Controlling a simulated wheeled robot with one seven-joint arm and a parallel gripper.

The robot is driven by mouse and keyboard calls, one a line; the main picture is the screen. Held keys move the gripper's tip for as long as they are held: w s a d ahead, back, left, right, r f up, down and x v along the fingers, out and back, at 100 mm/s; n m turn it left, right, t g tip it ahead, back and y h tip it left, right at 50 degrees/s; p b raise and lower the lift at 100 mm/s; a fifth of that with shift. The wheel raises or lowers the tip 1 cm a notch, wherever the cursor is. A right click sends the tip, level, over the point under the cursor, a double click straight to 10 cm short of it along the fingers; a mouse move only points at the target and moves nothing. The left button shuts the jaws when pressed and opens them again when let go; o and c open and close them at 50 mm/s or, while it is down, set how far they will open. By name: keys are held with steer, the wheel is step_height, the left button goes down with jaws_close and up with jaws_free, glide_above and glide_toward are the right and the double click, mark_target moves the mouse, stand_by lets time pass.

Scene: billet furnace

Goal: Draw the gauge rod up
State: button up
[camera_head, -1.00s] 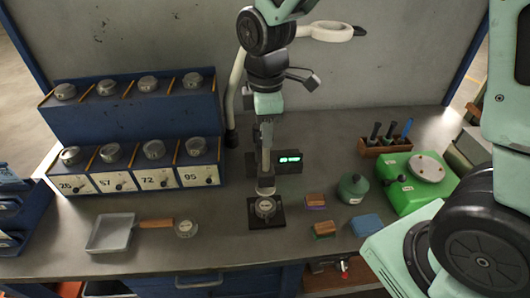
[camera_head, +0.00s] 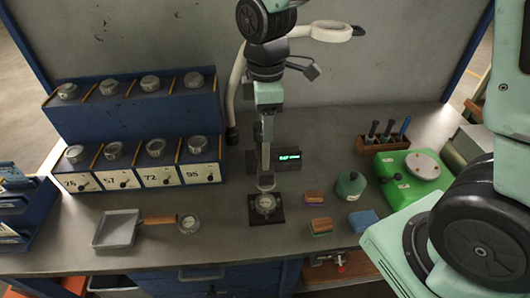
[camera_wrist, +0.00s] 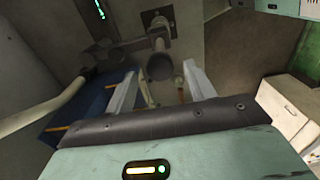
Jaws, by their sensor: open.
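The gauge (camera_head: 287,159) stands mid-bench with a lit green display, which also shows at the top left of the wrist view (camera_wrist: 100,8). Its upright rod and column (camera_head: 265,182) rise above a black base (camera_head: 281,214) with a round metal disc (camera_head: 265,204) on it. My arm comes down from the top directly over the gauge and covers part of the column. In the wrist view my gripper (camera_wrist: 158,80) is open, its two pale fingers apart. A dark round-ended rod (camera_wrist: 160,68) shows beyond and between the fingertips. I cannot tell whether they touch it.
A blue rack (camera_head: 135,110) of weights stands at the left. A grey pan (camera_head: 117,228) and a round weight (camera_head: 188,223) lie in front. Small blocks (camera_head: 314,197), a green pot (camera_head: 351,185), a green scale (camera_head: 412,178) and a tool holder (camera_head: 383,142) stand at the right.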

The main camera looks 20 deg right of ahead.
steer(key=shift+r+p, duration=1.75)
steer(key=shift+r, duration=0.5)
steer(key=shift+s+f, duration=0.1)
steer(key=shift+f, duration=0.1)
steer(key=s+a+f+m+b, duration=0.3)
steer(key=s+f+b, duration=0.3)
steer(key=s, duration=0.4)
steer(key=s+a+f+m+b, duration=0.3)
steer(key=s+f+b, duration=0.4)
steer(key=s+b, duration=0.2)
steer(key=shift+s+a+m+y+b, duration=0.15)
steer(key=shift+s+m+y+b, duration=0.15)
steer(key=shift+s, duration=0.15)
